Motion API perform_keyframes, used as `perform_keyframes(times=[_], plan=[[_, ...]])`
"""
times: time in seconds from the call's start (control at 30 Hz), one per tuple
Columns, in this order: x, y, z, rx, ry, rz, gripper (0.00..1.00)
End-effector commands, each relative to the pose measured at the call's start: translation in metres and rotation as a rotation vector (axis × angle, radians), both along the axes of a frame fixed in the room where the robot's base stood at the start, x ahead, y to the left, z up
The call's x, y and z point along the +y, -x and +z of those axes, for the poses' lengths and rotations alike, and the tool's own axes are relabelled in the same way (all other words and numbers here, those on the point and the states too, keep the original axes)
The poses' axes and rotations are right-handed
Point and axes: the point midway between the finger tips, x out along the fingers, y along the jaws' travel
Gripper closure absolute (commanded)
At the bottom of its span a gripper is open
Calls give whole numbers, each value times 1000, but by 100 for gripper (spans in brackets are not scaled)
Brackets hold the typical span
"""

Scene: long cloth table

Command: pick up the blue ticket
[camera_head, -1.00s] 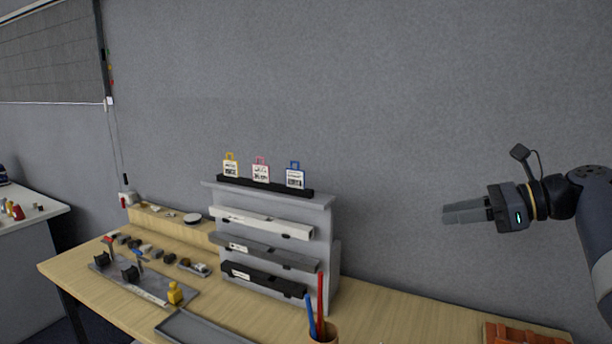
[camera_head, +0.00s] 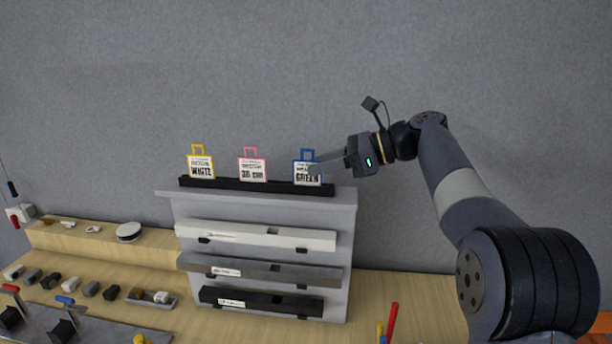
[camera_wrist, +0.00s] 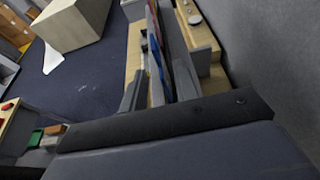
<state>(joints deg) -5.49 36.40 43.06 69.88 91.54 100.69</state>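The blue ticket (camera_head: 301,173), a white card with a blue frame and handle reading "GREEN", stands upright at the right end of a black holder strip (camera_head: 255,187) on top of a grey rack. My gripper (camera_head: 316,167) reaches in from the right, and its fingertips overlap the ticket's right part in the head view. In the wrist view the blue ticket (camera_wrist: 159,52) appears edge-on between the two separated fingers of my gripper (camera_wrist: 160,85). The gripper looks open around it; I cannot tell whether a finger touches it.
A pink ticket (camera_head: 253,170) and a yellow ticket (camera_head: 201,167) stand to the left on the same strip. The grey rack (camera_head: 345,215) holds white, grey and black bars below. A red pen (camera_head: 392,321) stands at lower right. The wall is close behind.

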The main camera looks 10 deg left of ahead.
Motion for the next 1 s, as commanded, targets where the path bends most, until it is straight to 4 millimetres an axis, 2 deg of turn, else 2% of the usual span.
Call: perform_keyframes(times=[0.4, 0.7, 1.0], plan=[[47, -1, -16, 1, 0, 2, 71], [52, -1, -19, 0, 0, 0, 71], [52, -1, -19, 0, 0, 0, 95]])
